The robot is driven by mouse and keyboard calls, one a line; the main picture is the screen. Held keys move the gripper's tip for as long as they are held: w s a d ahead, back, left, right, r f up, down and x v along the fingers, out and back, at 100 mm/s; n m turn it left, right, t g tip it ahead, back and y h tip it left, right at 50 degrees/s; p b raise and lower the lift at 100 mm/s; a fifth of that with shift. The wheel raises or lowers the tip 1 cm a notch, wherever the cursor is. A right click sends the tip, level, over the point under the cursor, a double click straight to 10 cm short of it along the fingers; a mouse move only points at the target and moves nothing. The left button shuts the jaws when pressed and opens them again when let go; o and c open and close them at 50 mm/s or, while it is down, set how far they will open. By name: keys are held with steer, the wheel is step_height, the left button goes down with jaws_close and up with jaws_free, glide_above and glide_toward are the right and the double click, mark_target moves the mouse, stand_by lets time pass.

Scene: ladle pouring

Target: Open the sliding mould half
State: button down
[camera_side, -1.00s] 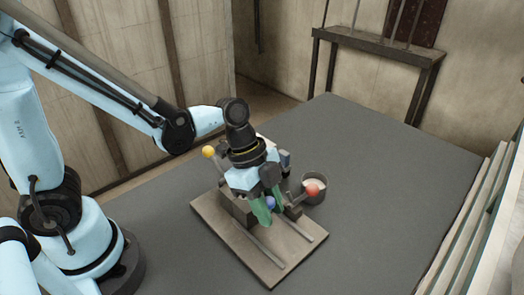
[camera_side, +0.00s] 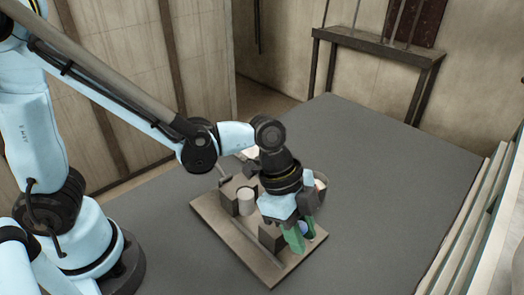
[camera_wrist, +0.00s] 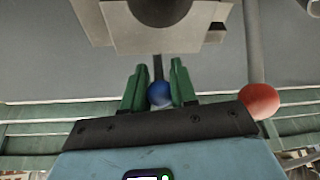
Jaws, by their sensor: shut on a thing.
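The sliding mould half (camera_side: 271,237) is a dark block near the front right of the tan base board (camera_side: 222,222). A wide gap separates it from the fixed mould half (camera_side: 235,194) at the back left. A pale upright cylinder (camera_side: 246,202) stands in that gap, beside the fixed half. My gripper (camera_side: 299,240) has green fingers and is shut on the blue knob (camera_side: 304,228) of the sliding half. In the wrist view the blue knob (camera_wrist: 159,94) sits between the fingers on a dark rod, and the mould half (camera_wrist: 165,40) shows at the top.
A rail (camera_side: 246,242) runs along the board. A round pot (camera_side: 321,184) stands behind my gripper, partly hidden. A red ball (camera_wrist: 259,101) on a grey rod is close to my gripper's right side in the wrist view. The grey table (camera_side: 400,200) is clear to the right.

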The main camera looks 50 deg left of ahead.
steer(key=shift+d, duration=0.1)
steer(key=c, duration=1)
jaws_free()
steer(key=v, duration=1.2)
steer(key=a+f+n+t+y, duration=0.2)
steer(key=a+n+t+y, duration=0.2)
steer(key=a+n, duration=1.1)
steer(key=a+t, duration=0.2)
steer(key=shift+a+f+n, duration=0.25)
steer(key=shift+a+n, duration=0.05)
steer(key=shift+n, duration=0.1)
